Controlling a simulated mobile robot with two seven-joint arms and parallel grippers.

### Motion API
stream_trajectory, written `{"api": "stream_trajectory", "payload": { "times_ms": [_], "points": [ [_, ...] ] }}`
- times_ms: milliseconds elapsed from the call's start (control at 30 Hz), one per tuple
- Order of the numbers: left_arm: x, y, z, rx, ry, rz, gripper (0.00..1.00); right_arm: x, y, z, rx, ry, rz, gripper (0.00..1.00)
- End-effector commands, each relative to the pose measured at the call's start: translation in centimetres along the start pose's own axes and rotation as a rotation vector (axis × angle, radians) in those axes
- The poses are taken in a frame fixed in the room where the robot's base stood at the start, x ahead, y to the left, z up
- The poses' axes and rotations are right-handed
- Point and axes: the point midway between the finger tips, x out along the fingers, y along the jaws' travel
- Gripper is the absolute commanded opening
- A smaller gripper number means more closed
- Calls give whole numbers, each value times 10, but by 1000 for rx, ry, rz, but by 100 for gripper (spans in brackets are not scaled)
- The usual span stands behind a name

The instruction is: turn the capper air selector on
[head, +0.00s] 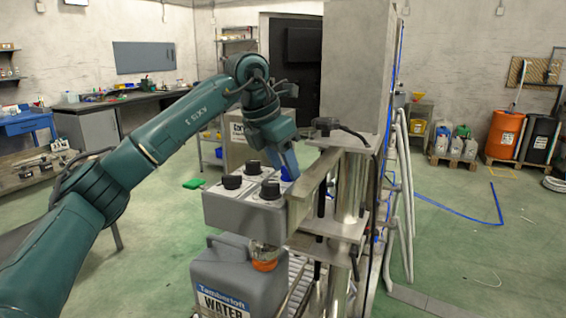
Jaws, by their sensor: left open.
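A grey control box (238,214) carries several round selector knobs on its top. Black knobs stand at the left (231,182), at the back (252,167) and at the front right (270,189). A blue knob (287,175) is at the back right, partly hidden by my gripper. I cannot read which knob is the capper air selector or where any pointer stands. My left gripper (290,168) reaches down from above, its blue-grey fingers open at the blue knob. I cannot tell whether they touch it. My right gripper is out of view.
A grey water jerrycan (240,275) with an orange cap (264,264) stands below the box. A metal column (354,75) and bracket (316,178) rise close to the right of my gripper. A workbench (120,98) is at the back left.

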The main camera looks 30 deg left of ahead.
Motion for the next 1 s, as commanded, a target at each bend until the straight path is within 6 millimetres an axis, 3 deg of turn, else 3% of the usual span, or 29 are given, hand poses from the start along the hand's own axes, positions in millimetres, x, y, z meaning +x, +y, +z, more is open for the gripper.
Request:
{"api": "stream_trajectory", "payload": {
  "times_ms": [200, 600, 1000],
  "points": [
    [0, 0, 0, 1, 0, 0, 45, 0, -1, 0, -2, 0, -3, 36],
    [0, 0, 0, 1, 0, 0, 14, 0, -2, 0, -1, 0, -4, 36],
    [0, -2, 1, -86, 0, 36, 14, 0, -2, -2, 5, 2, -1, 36]
  ]
}}
